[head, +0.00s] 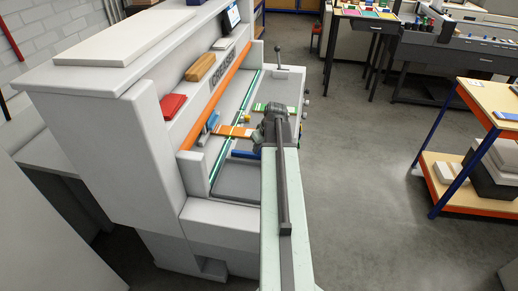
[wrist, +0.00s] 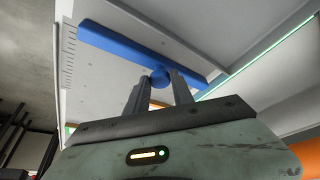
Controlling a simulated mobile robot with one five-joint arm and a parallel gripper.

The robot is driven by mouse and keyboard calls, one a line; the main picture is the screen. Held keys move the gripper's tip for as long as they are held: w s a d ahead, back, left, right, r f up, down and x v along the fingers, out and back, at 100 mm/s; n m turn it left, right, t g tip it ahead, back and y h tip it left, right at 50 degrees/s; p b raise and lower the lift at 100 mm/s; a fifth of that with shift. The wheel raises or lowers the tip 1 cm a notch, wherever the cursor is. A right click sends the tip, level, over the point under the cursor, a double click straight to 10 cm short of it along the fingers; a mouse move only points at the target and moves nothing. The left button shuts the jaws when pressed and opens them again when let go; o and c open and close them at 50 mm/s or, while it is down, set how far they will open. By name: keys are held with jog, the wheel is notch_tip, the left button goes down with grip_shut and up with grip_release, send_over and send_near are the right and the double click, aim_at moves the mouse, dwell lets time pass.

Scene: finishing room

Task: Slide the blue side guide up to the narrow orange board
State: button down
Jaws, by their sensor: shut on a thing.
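The blue side guide (wrist: 125,42) is a long bar lying across the grey bed in the wrist view, with a round blue knob (wrist: 159,74) on it. My gripper (wrist: 160,86) is shut on this knob. In the head view, the guide's left end (head: 245,154) shows beside my arm, which hides the rest. The narrow orange board (head: 234,131) lies flat on the bed beyond the guide, with a strip of grey bed between them. Its right part is hidden by my wrist. In the wrist view only slivers of orange show near the fingers.
The grey creaser bed (head: 238,180) has green lines and a long orange strip (head: 215,95) along its left. A blue piece (head: 213,121) stands at the board's left end. A green-and-white strip (head: 268,107) lies beyond the board. A lever (head: 278,55) stands at the far end.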

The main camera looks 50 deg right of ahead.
jog(key=w+d, duration=0.1)
jog(key=d, duration=0.1)
jog(key=w+d, duration=0.2)
jog(key=d, duration=0.1)
jog(key=w+d, duration=0.2)
jog(key=d, duration=0.1)
jog(key=shift+s, duration=0.1)
jog(key=c, duration=1.1)
grip_release()
jog(key=shift+a, duration=0.1)
